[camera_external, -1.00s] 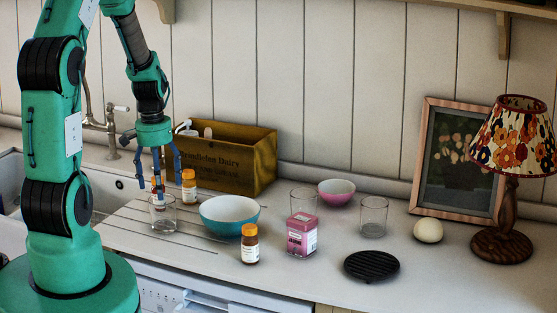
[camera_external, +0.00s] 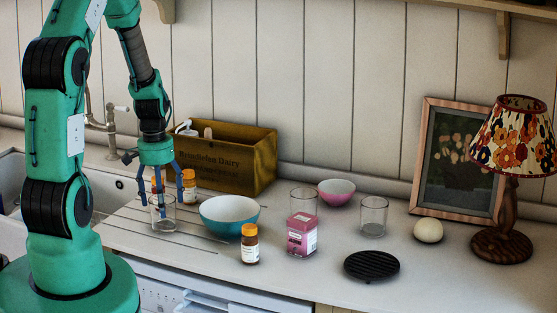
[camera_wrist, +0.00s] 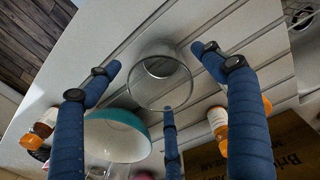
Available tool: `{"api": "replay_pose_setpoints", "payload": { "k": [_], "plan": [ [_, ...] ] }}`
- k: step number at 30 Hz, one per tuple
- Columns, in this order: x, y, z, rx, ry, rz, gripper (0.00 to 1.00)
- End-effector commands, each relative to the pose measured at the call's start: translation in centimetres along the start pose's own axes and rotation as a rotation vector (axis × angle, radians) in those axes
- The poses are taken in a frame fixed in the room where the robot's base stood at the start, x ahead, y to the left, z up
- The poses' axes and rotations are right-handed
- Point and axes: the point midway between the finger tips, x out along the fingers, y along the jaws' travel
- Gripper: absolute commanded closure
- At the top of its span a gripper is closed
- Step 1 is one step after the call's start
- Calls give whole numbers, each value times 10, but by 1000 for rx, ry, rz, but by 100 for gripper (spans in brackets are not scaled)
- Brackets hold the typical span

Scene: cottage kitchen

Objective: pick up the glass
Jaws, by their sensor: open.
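A clear, empty glass (camera_external: 164,219) stands upright on the ribbed drainboard at the left, beside the sink. My gripper (camera_external: 168,200) has blue fingers that point down, spread apart around the glass, with the tips near its upper part. In the wrist view the glass (camera_wrist: 158,92) sits between the three open fingers of my gripper (camera_wrist: 160,76), its round rim facing the camera. I cannot tell whether any finger touches it.
A teal bowl (camera_external: 228,221) stands just right of the glass. Orange-capped bottles stand behind it (camera_external: 189,186) and in front of the bowl (camera_external: 250,247). A wooden crate (camera_external: 262,160) is behind. Two other glasses (camera_external: 373,222) (camera_external: 304,200) and a pink tin (camera_external: 302,240) stand farther right.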

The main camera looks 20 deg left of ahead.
Motion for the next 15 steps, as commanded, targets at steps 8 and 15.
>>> {"api": "replay_pose_setpoints", "payload": {
  "k": [8,15],
  "plan": [
    [0,0,0,0,0,0,18],
    [0,0,0,0,0,0,42]
  ]
}}
